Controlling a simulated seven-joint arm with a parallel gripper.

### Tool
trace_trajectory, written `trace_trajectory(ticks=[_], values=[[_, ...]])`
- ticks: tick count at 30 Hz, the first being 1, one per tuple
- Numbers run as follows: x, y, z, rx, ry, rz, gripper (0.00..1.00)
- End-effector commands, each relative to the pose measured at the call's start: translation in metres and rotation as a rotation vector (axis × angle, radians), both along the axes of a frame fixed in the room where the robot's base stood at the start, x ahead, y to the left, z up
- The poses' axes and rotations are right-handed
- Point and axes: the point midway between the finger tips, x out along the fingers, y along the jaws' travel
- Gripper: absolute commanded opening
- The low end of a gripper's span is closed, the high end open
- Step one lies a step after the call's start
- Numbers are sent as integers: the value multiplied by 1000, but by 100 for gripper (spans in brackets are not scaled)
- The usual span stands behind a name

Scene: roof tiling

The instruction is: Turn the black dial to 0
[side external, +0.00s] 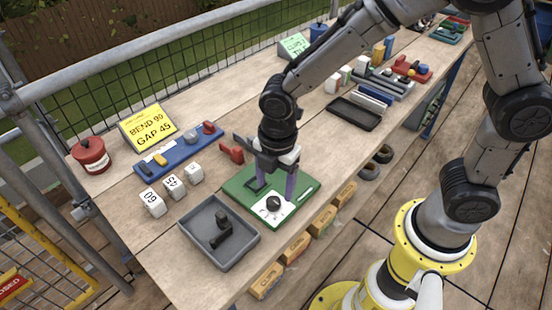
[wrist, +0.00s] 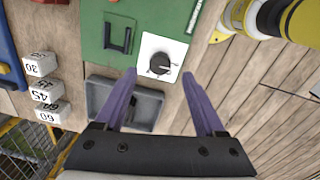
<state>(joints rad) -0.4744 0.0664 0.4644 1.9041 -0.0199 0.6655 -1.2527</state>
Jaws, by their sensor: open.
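The black dial (wrist: 160,63) sits on a white plate (wrist: 172,45) with markings around it, on a green board. Its pointer direction is too small to read surely. In the side external view the dial (side external: 273,203) is on the near part of the green board (side external: 302,180). My gripper (wrist: 160,76) is open and empty, its two purple fingers spread apart. In the wrist view the fingertips lie on either side of the dial, short of it in the picture. In the side external view my gripper (side external: 276,190) is above the board, close behind the dial.
A grey tray (side external: 194,231) with a black part (side external: 228,232) stands left of the board. White number blocks (side external: 171,185), a blue rack (side external: 178,153) and a yellow sign reading "BEND 90 GAP 45" (side external: 147,127) lie beyond. A black outlined piece (wrist: 120,38) is on the green board beside the dial plate.

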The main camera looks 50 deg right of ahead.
Motion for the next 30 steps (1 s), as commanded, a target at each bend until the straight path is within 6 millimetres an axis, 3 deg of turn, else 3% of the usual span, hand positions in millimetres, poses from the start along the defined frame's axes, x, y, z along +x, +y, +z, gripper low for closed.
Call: trace_trajectory(ticks=[6,12,30], values=[[-1,0,49,3,-6,1,72],[-3,0,79,3,-5,1,72],[0,-8,97,8,-15,-24,72]])
